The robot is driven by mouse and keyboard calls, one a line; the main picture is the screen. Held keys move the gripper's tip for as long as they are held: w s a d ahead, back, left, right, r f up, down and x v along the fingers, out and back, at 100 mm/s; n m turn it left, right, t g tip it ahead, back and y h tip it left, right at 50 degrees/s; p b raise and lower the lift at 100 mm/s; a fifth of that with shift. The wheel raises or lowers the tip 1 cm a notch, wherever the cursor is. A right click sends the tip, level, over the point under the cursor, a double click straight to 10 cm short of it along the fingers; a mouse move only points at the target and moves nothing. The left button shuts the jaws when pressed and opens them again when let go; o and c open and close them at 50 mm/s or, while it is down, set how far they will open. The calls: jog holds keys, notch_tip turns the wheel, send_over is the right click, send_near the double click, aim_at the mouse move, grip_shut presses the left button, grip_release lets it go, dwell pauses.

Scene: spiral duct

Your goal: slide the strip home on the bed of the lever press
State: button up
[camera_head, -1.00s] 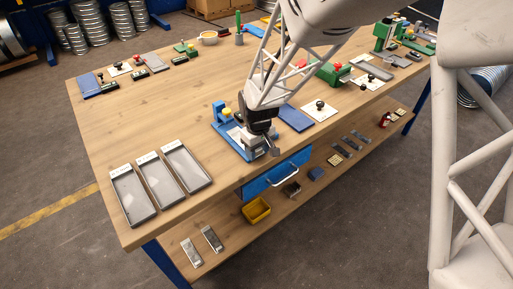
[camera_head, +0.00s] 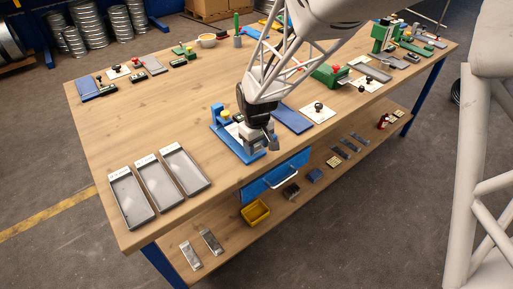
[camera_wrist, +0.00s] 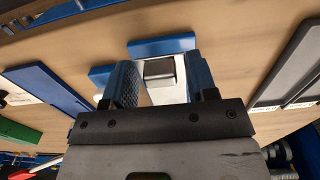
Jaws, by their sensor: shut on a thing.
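The blue lever press (camera_head: 218,123) with a yellow knob stands near the front edge of the wooden bench. My gripper (camera_head: 262,143) is low over the front right part of its base. In the wrist view my gripper (camera_wrist: 162,88) has its two fingers on either side of a pale piece with a dark end (camera_wrist: 159,68), which looks like the strip. Blue parts of the press (camera_wrist: 160,46) show just beyond it. The strip's far end and how it sits on the bed are hidden by my gripper and wrist.
Three grey trays (camera_head: 130,196) stand at the bench's front left. A blue plate (camera_head: 292,120) and a white card with a black knob (camera_head: 318,112) lie right of the press. A blue drawer (camera_head: 275,178) hangs below. The bench's left middle is clear.

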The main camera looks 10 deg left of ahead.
jog(key=shift+r, duration=1.95)
jog(key=w+d, duration=0.7)
jog(key=w, duration=0.1)
send_near(296, 121)
jog(key=s+d, duration=0.4)
jog(key=shift+f, duration=0.2)
jog(key=shift+a+f, duration=0.1)
jog(key=shift+f, duration=0.1)
jog(key=shift+f, duration=2.85)
jog(key=shift+w+a+f, duration=0.15)
jog(key=shift+w+a, duration=0.75)
jog(key=shift+w+a+f, duration=0.1)
jog(key=shift+w+a, duration=0.75)
jog(key=shift+w, duration=0.05)
jog(key=shift+w+a+f, duration=0.1)
jog(key=shift+w+a, duration=0.15)
jog(key=o, duration=1)
